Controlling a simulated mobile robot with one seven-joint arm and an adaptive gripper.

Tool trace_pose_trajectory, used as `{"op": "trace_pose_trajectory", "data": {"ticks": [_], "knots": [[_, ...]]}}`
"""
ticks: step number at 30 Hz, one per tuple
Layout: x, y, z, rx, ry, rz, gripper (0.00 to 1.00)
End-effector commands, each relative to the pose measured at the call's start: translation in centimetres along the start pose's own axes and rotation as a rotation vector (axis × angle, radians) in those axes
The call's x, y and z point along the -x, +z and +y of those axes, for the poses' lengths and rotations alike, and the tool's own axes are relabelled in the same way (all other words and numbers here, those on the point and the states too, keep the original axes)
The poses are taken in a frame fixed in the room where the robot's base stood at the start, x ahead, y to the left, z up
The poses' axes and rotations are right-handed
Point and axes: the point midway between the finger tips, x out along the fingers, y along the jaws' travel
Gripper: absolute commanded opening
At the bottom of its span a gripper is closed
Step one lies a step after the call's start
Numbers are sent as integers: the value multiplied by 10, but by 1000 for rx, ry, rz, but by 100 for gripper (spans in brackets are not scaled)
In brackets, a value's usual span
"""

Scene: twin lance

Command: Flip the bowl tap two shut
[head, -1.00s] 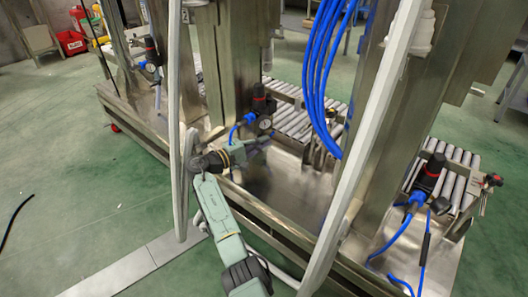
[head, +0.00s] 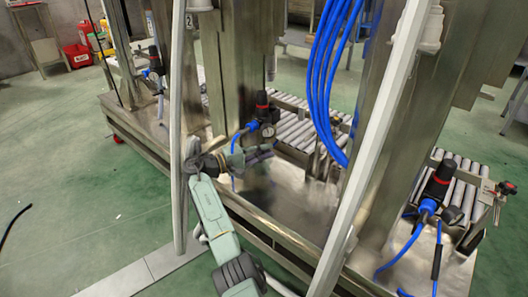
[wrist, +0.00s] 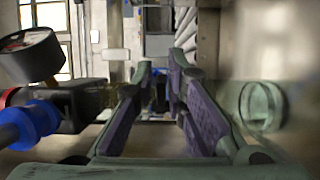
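The bowl tap itself cannot be made out clearly in either view. The middle regulator (head: 262,112), black with a red band, a gauge and a blue hose, stands by the column labelled 2. My gripper (head: 266,152) is just below and in front of it, its fingers reaching right. In the wrist view, the gauge (wrist: 30,52), a black body and a blue fitting (wrist: 38,120) are close on the left. My gripper (wrist: 162,72) shows two purple-padded fingers apart, with a gap between the tips. I see nothing clearly held. The fingers hide part of what lies beyond.
A steel column (head: 235,70) stands behind my gripper, and a pale upright post (head: 178,110) passes close by my wrist. Blue hoses (head: 330,70) hang right of centre. Roller conveyors (head: 298,130) lie behind. Another regulator (head: 437,185) stands at the right. Green floor is clear at left.

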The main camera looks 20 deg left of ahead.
Motion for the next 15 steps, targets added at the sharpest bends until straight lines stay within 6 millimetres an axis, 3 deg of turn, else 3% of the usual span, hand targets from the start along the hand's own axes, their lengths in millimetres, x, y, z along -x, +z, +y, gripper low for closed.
{"op": "trace_pose_trajectory", "data": {"ticks": [5,15], "knots": [[1,0,0,1,0,1,27],[4,0,-1,2,0,2,27]]}}
